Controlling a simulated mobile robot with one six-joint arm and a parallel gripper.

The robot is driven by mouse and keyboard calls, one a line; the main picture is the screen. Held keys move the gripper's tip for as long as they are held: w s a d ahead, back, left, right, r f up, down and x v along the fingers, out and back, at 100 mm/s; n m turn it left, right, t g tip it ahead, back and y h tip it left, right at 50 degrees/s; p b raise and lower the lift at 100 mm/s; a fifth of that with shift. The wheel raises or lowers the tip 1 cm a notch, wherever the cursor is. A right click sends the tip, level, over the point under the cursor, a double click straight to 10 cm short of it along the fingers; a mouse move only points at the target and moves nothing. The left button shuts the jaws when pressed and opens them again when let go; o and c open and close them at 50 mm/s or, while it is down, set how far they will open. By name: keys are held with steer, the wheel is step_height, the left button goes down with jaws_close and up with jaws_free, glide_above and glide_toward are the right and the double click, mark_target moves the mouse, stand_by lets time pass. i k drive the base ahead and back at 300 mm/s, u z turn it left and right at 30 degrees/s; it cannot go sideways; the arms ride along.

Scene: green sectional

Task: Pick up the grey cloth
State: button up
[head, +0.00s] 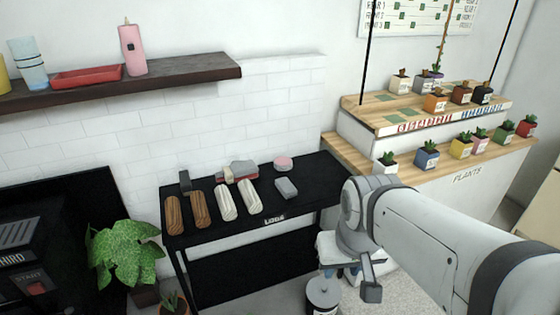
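A small grey item (286,188) lies on the right part of the black table (300,207). It looks flat and block-like. A paler grey lump (243,168) sits in or on a red piece near the table's back. I cannot tell which of the two is the grey cloth. My gripper (368,284) hangs low, to the right of the table and below both grey items in the picture, apart from them. Its fingers are too small and turned away to show whether they are open, and I see nothing held.
Brown logs (172,215) and whitish ribbed rolls (226,202) lie on the table's left half. A pink round thing (283,163) is at its back. A potted plant (125,255) stands left. A plant stand (430,172) is right. A lidded bin (322,296) is below.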

mark_target(288, 190)
steer(key=z, duration=0.1)
steer(key=i, duration=1.1)
steer(key=z, duration=0.1)
